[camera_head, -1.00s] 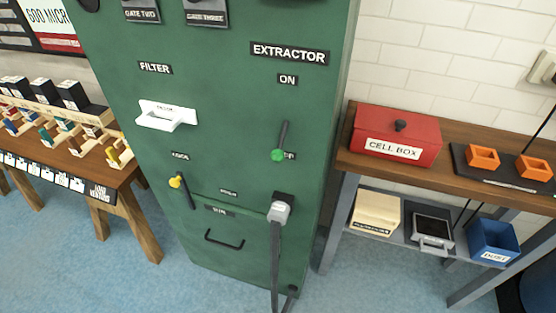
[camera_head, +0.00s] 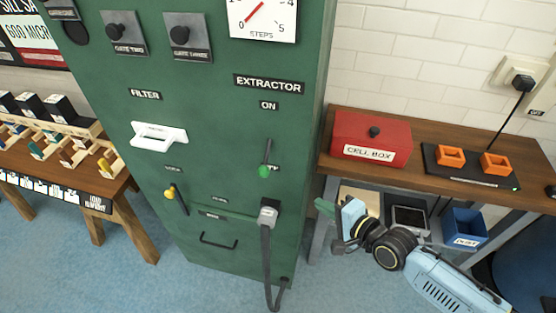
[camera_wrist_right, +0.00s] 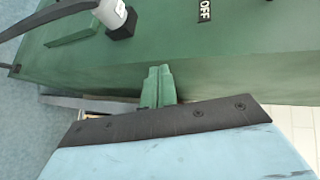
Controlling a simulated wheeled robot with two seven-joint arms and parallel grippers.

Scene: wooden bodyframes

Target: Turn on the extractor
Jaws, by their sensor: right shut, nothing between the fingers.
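The extractor switch is a green-knobbed lever (camera_head: 264,171) on the front of the green cabinet (camera_head: 215,100). Its knob sits at the low end of a dark vertical slot, beside a partly hidden label, with the ON label (camera_head: 269,106) above. In the right wrist view the OFF label (camera_wrist_right: 204,10) shows on the cabinet; the knob does not show there. My right gripper (camera_head: 322,207) is shut and empty, right of the cabinet and lower than the lever, apart from it. Its green fingers also show in the wrist view (camera_wrist_right: 158,85). My left gripper is not in view.
A grey plug with a hose (camera_head: 268,212) hangs below the lever. A white filter handle (camera_head: 158,136) and a yellow-knobbed lever (camera_head: 169,194) are to the left. A shelf with a red cell box (camera_head: 371,139) and blue dust bin (camera_head: 464,229) stands behind my right arm.

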